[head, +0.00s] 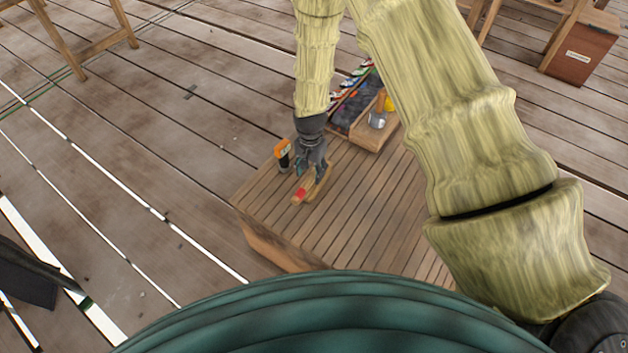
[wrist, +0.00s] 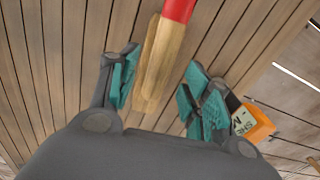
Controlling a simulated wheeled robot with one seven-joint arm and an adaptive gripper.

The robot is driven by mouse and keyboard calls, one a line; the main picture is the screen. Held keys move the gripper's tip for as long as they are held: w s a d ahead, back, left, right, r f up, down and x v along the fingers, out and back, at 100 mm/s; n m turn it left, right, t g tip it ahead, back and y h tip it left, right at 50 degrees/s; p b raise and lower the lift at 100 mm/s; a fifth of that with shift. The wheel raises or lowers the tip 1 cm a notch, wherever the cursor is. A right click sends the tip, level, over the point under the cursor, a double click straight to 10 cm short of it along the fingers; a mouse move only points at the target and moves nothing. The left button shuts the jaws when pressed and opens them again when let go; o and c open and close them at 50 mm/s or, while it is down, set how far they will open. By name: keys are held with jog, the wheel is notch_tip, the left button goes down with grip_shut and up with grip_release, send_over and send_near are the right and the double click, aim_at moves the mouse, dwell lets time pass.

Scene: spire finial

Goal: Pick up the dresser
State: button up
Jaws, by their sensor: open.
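The dresser is a pale wooden tool with a red section, and in the head view the dresser (head: 300,194) lies on the slatted wooden platform near its left corner. In the wrist view the dresser (wrist: 159,62) runs from the top edge, red part uppermost, down between my fingers. My gripper (head: 312,172) is over the dresser, pointing down. In the wrist view my gripper (wrist: 158,88) is open, with a teal-padded finger on each side of the wood. Gaps show on both sides; the height above it is hard to tell.
An orange-and-black item (head: 283,154) stands close beside my gripper; its orange, lettered part (wrist: 252,122) is just beyond the right finger in the wrist view. A wooden tray (head: 366,137) with dark and coloured items is behind. The platform's (head: 330,228) front is clear.

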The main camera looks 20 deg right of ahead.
aim_at(312, 175)
jog(key=f, duration=0.4)
jog(key=shift+w+d, duration=0.15)
jog(key=shift+d, duration=0.05)
grip_shut()
jog(key=shift+r, duration=0.2)
